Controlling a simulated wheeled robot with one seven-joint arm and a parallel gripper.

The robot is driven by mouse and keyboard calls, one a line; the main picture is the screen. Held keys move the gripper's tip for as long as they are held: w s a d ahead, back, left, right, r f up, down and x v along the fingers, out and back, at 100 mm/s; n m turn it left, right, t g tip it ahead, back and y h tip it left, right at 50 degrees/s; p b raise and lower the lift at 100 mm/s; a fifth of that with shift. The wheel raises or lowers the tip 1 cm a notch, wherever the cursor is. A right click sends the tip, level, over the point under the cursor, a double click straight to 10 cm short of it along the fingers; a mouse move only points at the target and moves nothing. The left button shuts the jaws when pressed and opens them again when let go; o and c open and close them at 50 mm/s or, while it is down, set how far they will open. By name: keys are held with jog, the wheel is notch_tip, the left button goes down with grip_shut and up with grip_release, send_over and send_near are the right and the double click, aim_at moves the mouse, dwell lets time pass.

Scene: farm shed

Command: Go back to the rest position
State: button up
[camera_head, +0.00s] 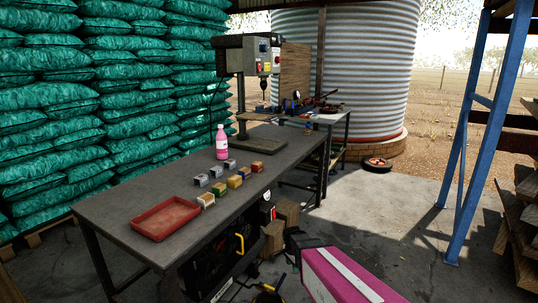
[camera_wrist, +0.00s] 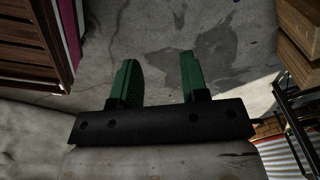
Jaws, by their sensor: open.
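My gripper (camera_wrist: 158,78) shows in the wrist view with its two green fingers apart and nothing between them. It is over bare concrete floor, away from the workbench. It cannot be clearly made out in the head view. The workbench (camera_head: 120,201) stands at the left of the head view. On it are a red tray (camera_head: 165,218), a pink bottle (camera_head: 222,143), and several small blocks (camera_head: 235,181) in grey, yellow, red and wood tones. A drill press (camera_head: 262,140) stands at the bench's far end.
Green sacks (camera_head: 60,110) are stacked behind the bench. A pink and white box-like thing (camera_head: 340,275) is at the lower middle. A blue steel post (camera_head: 470,140) stands at right beside stacked timber (camera_head: 525,215). The concrete floor (camera_head: 390,205) between is mostly clear.

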jog(key=s+d+r+n+g, duration=0.1)
jog(key=s+d+r+n, duration=0.7)
jog(key=s+r+n, duration=0.3)
jog(key=shift+s+r+n+y, duration=0.4)
jog(key=shift+s+r, duration=0.4)
jog(key=shift+s, duration=0.05)
jog(key=shift+d, duration=0.1)
